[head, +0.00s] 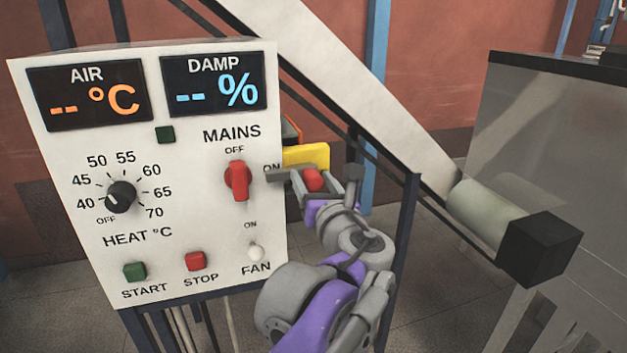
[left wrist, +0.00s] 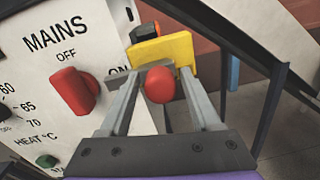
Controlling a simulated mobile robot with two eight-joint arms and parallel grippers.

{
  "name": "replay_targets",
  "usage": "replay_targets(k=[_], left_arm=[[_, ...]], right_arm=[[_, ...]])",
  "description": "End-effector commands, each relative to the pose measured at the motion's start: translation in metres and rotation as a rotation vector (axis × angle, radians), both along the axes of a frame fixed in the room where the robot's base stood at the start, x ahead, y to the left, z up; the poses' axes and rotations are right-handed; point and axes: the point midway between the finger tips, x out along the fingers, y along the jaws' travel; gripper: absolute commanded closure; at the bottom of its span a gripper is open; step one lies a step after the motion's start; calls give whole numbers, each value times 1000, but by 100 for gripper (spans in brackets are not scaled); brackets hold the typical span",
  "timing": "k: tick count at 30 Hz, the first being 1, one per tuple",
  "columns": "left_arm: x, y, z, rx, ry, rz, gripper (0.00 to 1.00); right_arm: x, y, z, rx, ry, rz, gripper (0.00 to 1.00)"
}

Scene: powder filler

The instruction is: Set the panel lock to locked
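The white control panel (head: 215,215) stands at left in the head view. Just past its right edge is a yellow plate (head: 306,155) with a red knob (head: 313,180) in front of it. No lock label is legible, so I cannot tell for sure that this is the panel lock. My left gripper (head: 316,175) is open, with one finger on each side of the red knob. In the left wrist view the knob (left wrist: 160,85) sits between the fingers, in front of the yellow plate (left wrist: 163,50); narrow gaps seem to show beside it. My right gripper is not in view.
The red MAINS switch (head: 237,181) sticks out of the panel close to the left of my gripper. A grey cabinet (head: 550,130) stands at far right.

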Motion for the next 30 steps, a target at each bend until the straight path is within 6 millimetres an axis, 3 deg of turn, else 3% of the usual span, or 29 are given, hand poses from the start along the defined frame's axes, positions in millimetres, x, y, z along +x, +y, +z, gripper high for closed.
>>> replay_targets(k=[1, 10, 30], left_arm=[[0, 0, 0, 0, 0, 0, 47], [0, 0, 0, 0, 0, 0, 100], [0, 0, 0, 0, 0, -1, 100]], right_arm=[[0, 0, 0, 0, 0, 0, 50], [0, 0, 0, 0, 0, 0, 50], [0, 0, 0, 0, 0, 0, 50]])
